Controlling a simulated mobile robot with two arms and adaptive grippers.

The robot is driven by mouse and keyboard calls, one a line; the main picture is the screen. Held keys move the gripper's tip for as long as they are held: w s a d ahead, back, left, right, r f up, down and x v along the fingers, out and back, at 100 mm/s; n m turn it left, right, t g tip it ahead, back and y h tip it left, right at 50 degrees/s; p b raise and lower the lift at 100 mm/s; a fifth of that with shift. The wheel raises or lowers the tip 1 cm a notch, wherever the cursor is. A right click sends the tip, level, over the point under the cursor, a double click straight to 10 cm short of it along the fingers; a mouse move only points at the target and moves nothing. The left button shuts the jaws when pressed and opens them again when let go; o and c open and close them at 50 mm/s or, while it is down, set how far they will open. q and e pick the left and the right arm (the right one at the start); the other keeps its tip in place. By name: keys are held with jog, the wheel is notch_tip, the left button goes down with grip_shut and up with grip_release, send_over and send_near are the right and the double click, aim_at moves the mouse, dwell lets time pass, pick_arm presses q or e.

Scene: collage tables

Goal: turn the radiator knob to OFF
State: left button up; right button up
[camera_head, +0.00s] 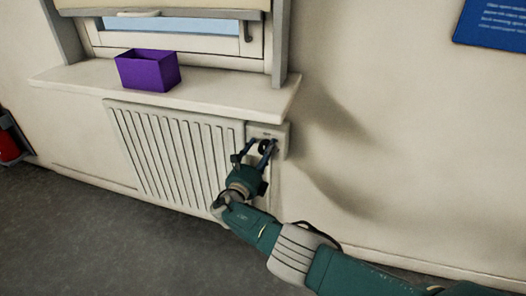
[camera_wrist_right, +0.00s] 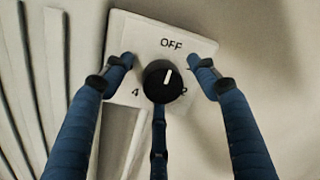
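The radiator knob (camera_wrist_right: 159,82) is round and black with a short white mark in the upper right part of its face. It sits on a white plate (camera_wrist_right: 190,42) printed with OFF above the knob, 4 at left and 2 at right. In the head view the plate (camera_head: 281,131) is at the radiator's right end. My right gripper (camera_wrist_right: 161,64) is open, with blue fingers to the left and right of the knob and a third below it. Gaps show at the sides; I cannot tell whether the lower finger touches. It also shows in the head view (camera_head: 253,152). My left gripper is out of view.
The ribbed white radiator (camera_head: 165,150) stands under a window sill (camera_head: 225,93) that juts out above the knob. A purple box (camera_head: 148,72) is on the sill. A red object (camera_head: 8,148) is at the far left.

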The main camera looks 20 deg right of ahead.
jog(key=shift+s+f, duration=0.1)
jog(key=shift+f, duration=0.1)
jog(key=shift+v, duration=0.9)
jog(key=v, duration=1)
jog(key=shift+r, duration=0.1)
